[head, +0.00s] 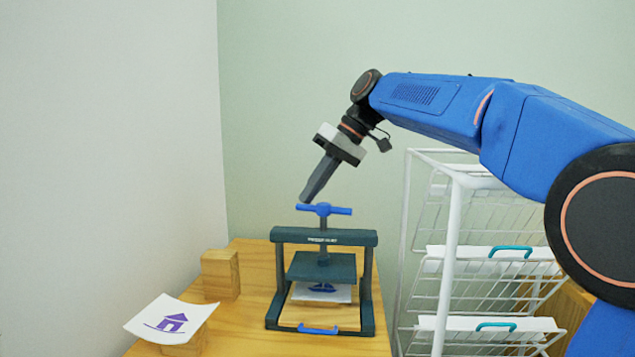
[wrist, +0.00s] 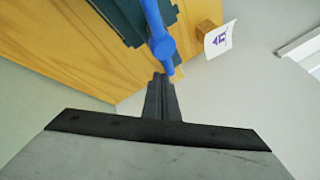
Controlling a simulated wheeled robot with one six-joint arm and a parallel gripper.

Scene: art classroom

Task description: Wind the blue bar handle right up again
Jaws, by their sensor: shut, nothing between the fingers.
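The blue bar handle (head: 323,210) sits on top of the dark green press (head: 325,237), lying roughly level across the picture. Its screw runs down to the pressing plate (head: 322,266), which hangs above the bed, with a gap showing. A printed sheet (head: 322,292) lies on the wooden bed under the plate. My gripper (head: 304,199) is shut and empty, its tips by the left end of the bar. In the wrist view the fingertips (wrist: 161,77) point at an end of the blue bar (wrist: 162,45); I cannot tell whether they touch it.
A wooden block (head: 220,274) stands left of the press. A card with a purple house print (head: 170,320) leans at the table's front left. A white wire rack (head: 452,270) with sheets and teal handles stands close on the right.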

